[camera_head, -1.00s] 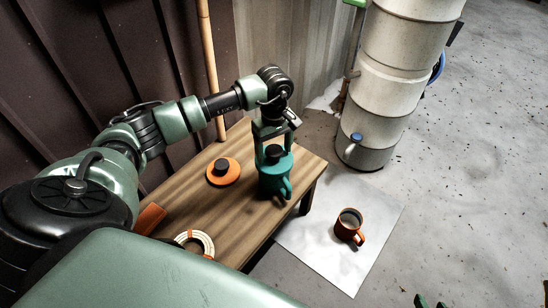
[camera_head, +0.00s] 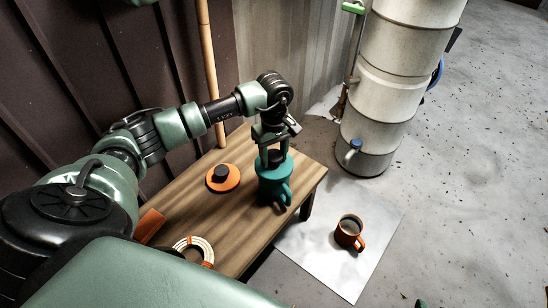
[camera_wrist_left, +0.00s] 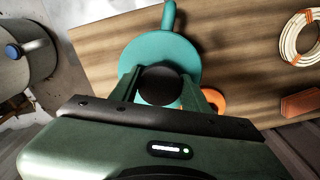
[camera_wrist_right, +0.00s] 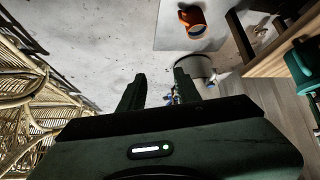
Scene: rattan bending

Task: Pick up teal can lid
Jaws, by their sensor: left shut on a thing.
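The teal can lid (camera_head: 266,172) sits on the teal can (camera_head: 272,192), which stands upright near the table's far right end with its handle toward the lower right. The lid has a dark round knob (camera_wrist_left: 160,84). In the left wrist view the teal lid (camera_wrist_left: 150,52) fills the upper middle. My left gripper (camera_head: 273,158) points down over the lid, shut on its knob with one finger on each side. My right gripper (camera_wrist_right: 160,92) is open and empty, above the floor.
An orange lid with a dark knob (camera_head: 222,176) and a cream coil (camera_head: 196,245) lie on the wooden table (camera_head: 195,208). An orange mug (camera_head: 349,232) stands on the pale floor sheet (camera_head: 325,262). A tall pale drum (camera_head: 385,100) stands behind. Rattan (camera_wrist_right: 35,90) is left in the right wrist view.

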